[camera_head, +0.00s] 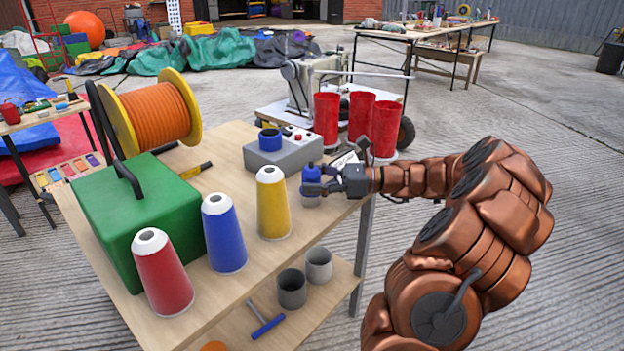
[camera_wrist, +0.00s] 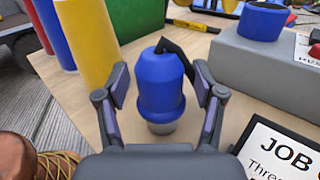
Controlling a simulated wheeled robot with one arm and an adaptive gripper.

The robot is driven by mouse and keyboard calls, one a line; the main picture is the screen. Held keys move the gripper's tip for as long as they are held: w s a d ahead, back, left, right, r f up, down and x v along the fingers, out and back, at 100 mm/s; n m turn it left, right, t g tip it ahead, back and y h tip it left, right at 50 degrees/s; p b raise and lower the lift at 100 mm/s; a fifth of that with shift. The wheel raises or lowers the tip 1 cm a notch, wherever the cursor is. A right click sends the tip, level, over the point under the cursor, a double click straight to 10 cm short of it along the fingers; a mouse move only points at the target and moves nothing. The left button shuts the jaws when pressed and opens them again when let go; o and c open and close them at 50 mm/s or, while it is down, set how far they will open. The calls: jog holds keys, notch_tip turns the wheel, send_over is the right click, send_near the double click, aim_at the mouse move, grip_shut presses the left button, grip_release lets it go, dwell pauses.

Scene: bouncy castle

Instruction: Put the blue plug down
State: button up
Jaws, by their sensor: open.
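The blue plug (camera_head: 311,181) stands upright near the right edge of the wooden table (camera_head: 222,270), in front of a grey box. In the wrist view the blue plug (camera_wrist: 162,85) has a grey lower end that appears to rest on the tabletop, and a black piece at its top. My gripper (camera_head: 322,182) is at the plug, with one finger on each side of it. In the wrist view my gripper (camera_wrist: 160,95) is open, with gaps showing between the fingers and the plug.
The grey box (camera_head: 285,153) with a blue ring on top stands behind the plug. A yellow cone (camera_head: 272,205), a blue cone (camera_head: 224,235) and a red cone (camera_head: 162,275) stand to the left. A sign card (camera_wrist: 285,155) lies close on the right. Red cups (camera_head: 362,115) stand beyond.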

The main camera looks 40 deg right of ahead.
jog(key=shift+d+r, duration=0.1)
jog(key=shift+r, duration=0.1)
jog(key=p+v, duration=0.4)
jog(key=v, duration=0.8)
